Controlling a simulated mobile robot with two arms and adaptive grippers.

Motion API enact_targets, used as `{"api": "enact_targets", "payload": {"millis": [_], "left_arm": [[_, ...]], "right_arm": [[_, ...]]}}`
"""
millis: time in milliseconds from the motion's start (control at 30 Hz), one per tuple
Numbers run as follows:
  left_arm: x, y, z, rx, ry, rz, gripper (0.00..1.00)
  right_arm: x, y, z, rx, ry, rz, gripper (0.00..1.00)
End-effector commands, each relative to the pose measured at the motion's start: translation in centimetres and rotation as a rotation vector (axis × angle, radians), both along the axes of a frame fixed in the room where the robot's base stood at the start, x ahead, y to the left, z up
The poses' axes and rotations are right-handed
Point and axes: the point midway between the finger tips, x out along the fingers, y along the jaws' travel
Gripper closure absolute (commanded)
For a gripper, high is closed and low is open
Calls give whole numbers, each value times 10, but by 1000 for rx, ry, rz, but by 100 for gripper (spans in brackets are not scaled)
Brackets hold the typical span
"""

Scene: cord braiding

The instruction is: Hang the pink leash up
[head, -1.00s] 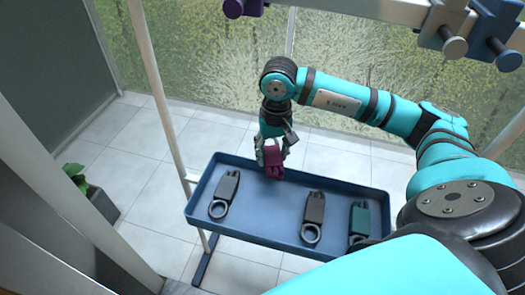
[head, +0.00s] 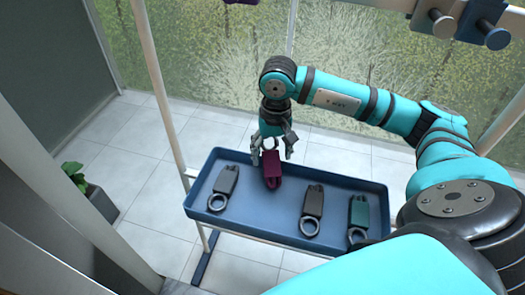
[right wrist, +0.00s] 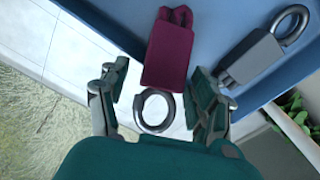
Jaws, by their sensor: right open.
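The pink leash (head: 272,172) is a folded magenta strap with a grey ring, at the back edge of the blue tray (head: 342,180). My right gripper (head: 271,150) is open just behind and above it, its fingers apart on either side of the ring end. In the right wrist view the magenta strap (right wrist: 168,52) lies beyond the fingertips, and its ring (right wrist: 155,108) sits between the open fingers (right wrist: 156,100). I cannot tell whether the strap lies flat or tilts against the rim. My left gripper is not in view.
The tray also holds a grey leash (head: 224,186), a brown-grey leash (head: 312,208) and a green leash (head: 359,215). A grey-brown peg (head: 440,22) and a blue peg (head: 492,32) are on the rail at upper right. A purple edge (head: 240,1) shows at the top. A white post (head: 160,90) stands left.

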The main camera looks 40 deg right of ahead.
Motion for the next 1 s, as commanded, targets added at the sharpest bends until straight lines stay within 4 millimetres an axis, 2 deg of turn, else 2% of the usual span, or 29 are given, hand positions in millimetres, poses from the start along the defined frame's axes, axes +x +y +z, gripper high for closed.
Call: {"api": "enact_targets", "payload": {"millis": [167,367,700,867,1000], "left_arm": [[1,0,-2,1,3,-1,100],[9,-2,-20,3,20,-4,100],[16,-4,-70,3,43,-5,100],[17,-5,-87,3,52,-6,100],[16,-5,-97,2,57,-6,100]], "right_arm": [[0,0,2,0,0,0,36],[0,0,15,0,1,0,36],[1,1,94,0,-6,1,36],[0,0,120,-3,-3,0,36],[0,0,130,-2,-2,1,36]]}}
